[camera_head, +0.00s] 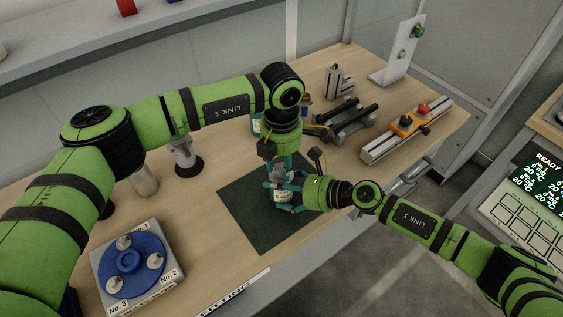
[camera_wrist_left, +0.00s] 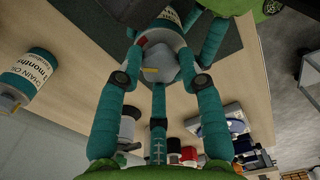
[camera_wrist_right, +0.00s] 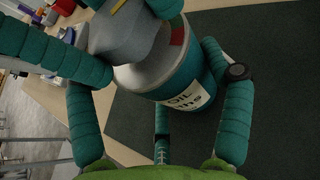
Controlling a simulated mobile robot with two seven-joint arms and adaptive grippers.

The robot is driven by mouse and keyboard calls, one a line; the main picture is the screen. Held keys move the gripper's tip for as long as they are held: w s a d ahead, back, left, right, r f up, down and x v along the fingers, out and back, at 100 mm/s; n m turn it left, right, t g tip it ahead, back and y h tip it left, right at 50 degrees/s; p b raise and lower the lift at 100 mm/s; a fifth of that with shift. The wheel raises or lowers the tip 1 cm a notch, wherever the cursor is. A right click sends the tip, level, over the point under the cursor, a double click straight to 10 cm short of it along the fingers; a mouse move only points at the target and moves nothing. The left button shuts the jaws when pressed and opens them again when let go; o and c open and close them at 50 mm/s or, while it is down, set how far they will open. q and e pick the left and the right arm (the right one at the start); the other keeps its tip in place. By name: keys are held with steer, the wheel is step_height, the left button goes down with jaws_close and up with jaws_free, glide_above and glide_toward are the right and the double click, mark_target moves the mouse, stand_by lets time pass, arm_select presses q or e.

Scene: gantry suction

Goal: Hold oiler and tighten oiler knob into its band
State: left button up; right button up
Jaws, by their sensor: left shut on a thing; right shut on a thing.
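The oiler (camera_head: 281,196) is a teal can with a white OIL label, standing over the dark mat; its label shows in the right wrist view (camera_wrist_right: 190,97). Its grey oiler knob (camera_wrist_left: 163,62) carries a yellow mark and also shows in the right wrist view (camera_wrist_right: 120,35). A coloured band (camera_wrist_right: 178,34) with a red part shows on the can's top beside the knob. My left gripper (camera_head: 281,170) points down from above, shut on the knob. My right gripper (camera_head: 287,197) comes from the right, shut on the can's body. The fingers hide parts of both.
The dark mat (camera_head: 247,222) lies under the work. A blue disc fixture (camera_head: 128,258) stands front left. A second chain oil can (camera_wrist_left: 35,80) stands behind the left arm. Metal vises (camera_head: 345,123) and a rail with a red button (camera_head: 423,110) sit right of the mat.

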arm_select(q)
steer(key=shift+s+f, duration=0.15)
steer(key=shift+s, duration=0.05)
arm_select(e)
steer(key=shift+d+f, duration=0.1)
steer(key=shift+f, duration=0.1)
arm_select(q)
steer(key=o, duration=1.2)
steer(key=shift+c, duration=0.2)
steer(key=shift+w, duration=0.1)
